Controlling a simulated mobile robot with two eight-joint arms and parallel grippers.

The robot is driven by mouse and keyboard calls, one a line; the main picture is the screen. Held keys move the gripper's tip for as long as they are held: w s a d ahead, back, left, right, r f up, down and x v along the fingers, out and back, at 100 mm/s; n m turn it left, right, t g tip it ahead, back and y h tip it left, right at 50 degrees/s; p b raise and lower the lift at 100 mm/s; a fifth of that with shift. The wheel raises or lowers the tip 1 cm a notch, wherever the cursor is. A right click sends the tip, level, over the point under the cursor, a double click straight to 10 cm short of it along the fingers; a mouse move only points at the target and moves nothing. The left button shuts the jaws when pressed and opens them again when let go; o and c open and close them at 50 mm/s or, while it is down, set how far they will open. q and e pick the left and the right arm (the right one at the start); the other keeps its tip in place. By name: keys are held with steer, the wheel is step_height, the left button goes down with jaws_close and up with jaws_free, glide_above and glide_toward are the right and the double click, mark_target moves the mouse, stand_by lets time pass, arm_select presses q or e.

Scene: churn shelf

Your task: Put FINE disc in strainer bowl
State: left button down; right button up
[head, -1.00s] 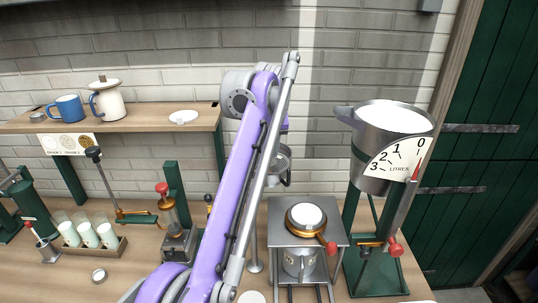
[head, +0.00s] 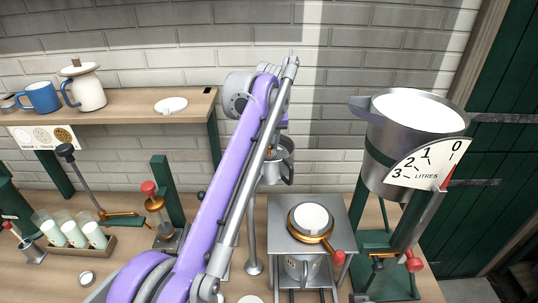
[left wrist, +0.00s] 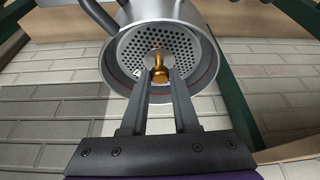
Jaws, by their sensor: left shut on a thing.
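My left gripper (left wrist: 159,88) is shut on the small brass knob (left wrist: 159,72) of a perforated metal disc (left wrist: 138,46), seen in the left wrist view. The disc lies within the rim of the metal strainer bowl (left wrist: 117,72), which has a thin red ring inside. I cannot tell whether the disc is fully seated, and no FINE mark is readable on it. In the head view the strainer bowl (head: 280,172) shows just right of my purple arm, with its handle on the right. My arm hides most of the gripper there. My right gripper is not in view.
A metal stand with a brass-rimmed cup (head: 311,218) is right of the arm. A large litre-marked vessel (head: 385,150) stands at the right. The wall shelf (head: 130,105) holds mugs and a white dish (head: 171,105). Small glasses (head: 75,235) stand on the counter at left.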

mark_target(269, 149)
arm_select(q)
steer(key=shift+s+f, duration=0.1)
steer(key=shift+f, duration=0.2)
steer(key=f, duration=0.2)
steer(key=f+b, duration=0.1)
steer(key=shift+w+f, duration=0.15)
steer(key=shift+w, duration=0.1)
steer(key=shift+s+r, duration=0.15)
steer(key=shift+r, duration=0.05)
steer(key=shift+f, duration=0.2)
steer(key=c, duration=0.9)
jaws_free()
steer(key=shift+w, duration=0.2)
steer(key=shift+c, duration=0.2)
steer(key=shift+o, duration=1.3)
steer(key=shift+s, duration=0.1)
steer(key=shift+r, duration=0.1)
